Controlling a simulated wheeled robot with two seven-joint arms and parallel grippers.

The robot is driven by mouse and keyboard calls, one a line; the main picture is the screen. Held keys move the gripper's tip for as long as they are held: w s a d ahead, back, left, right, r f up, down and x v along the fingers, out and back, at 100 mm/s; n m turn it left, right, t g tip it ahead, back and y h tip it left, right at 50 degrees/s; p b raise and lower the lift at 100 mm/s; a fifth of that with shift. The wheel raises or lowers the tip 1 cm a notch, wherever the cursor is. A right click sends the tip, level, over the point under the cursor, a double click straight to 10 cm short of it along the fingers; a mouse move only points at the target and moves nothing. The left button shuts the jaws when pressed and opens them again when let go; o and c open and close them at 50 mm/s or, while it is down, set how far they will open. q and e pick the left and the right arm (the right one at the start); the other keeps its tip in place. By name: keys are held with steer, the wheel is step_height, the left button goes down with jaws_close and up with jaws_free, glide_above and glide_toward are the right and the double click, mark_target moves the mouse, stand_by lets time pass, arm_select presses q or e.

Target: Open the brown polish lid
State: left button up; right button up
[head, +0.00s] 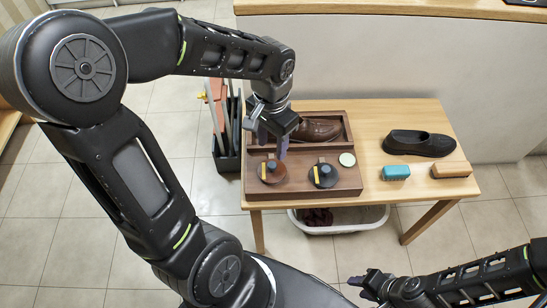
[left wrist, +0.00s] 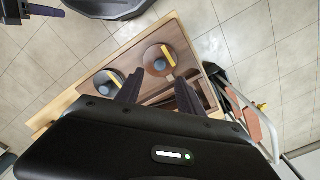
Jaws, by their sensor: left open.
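The brown polish tin with its lid (head: 273,172) sits at the left of the wooden tray's front part. Its lid has a blue knob and a yellow strip, and it looks seated. It also shows in the left wrist view (left wrist: 151,56), beyond the fingertips. A similar black polish tin (head: 323,176) sits to its right. My left gripper (head: 273,140) is open and empty, pointing down above the tray, just behind the brown tin and apart from it. In the left wrist view its fingers (left wrist: 157,88) show apart. My right gripper (head: 358,281) is low, in front of the table.
The wooden tray (head: 351,190) also holds a brown shoe (head: 318,130) and a small pale round tin (head: 347,159). A black shoe (head: 419,143), a teal brush (head: 396,172) and a wooden block (head: 451,170) lie to the right. A white basket (head: 345,228) stands below the table.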

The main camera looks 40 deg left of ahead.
mark_target(272, 164)
arm_select(q)
step_height(272, 164, down, 8)
steer(key=shift+r+b, duration=0.1)
steer(key=shift+b, duration=0.7)
jaws_close()
stand_by(1.0)
